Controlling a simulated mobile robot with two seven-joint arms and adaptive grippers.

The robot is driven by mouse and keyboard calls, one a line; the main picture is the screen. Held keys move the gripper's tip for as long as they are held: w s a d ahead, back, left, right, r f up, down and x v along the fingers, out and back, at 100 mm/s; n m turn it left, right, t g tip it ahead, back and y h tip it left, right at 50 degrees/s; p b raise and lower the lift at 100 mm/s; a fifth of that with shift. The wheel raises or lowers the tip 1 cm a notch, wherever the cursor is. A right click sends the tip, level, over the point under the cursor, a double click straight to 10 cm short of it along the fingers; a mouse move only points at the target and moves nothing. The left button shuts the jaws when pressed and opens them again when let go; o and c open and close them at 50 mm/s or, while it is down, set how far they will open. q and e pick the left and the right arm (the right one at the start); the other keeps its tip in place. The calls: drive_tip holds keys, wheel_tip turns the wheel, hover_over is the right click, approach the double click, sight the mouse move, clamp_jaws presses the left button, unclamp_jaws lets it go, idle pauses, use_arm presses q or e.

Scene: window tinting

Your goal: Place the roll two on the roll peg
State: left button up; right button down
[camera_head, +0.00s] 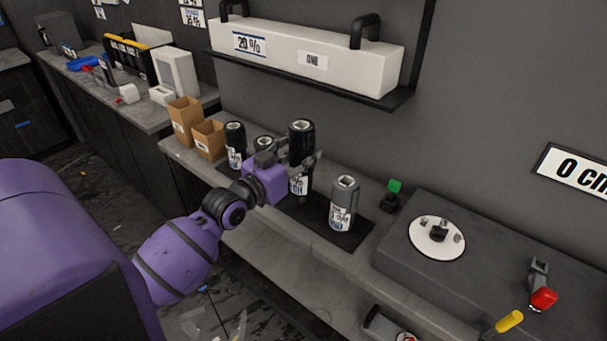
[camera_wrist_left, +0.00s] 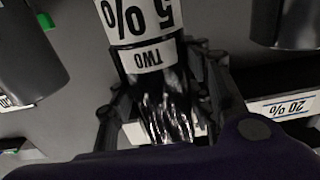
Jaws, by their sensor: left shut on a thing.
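Roll two (camera_head: 302,137) is a tall black roll with a white label. In the left wrist view the roll (camera_wrist_left: 151,58) shows "TWO" and "5%", upside down in the picture. My left gripper (camera_head: 299,168) is shut around it; its fingers also show on both sides of the roll in the left wrist view (camera_wrist_left: 160,95). The roll is about upright and looks raised above the dark mat (camera_head: 310,225). A white disc with a small dark post (camera_head: 437,234), seemingly the roll peg, is empty on the grey block at right. My right gripper is not in view.
Two dark rolls (camera_head: 235,133) stand left of the held roll, and a grey roll (camera_head: 344,200) stands to its right. A shelf with a white box (camera_head: 310,55) hangs above.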

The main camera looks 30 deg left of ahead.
use_arm(q)
wheel_tip(320, 180, down, 5)
drive_tip(key=shift+w+r, duration=0.1)
drive_tip(key=shift+r, duration=0.1)
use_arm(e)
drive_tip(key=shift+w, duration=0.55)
use_arm(q)
drive_tip(key=shift+f, duration=0.1)
drive_tip(key=o, duration=1.5)
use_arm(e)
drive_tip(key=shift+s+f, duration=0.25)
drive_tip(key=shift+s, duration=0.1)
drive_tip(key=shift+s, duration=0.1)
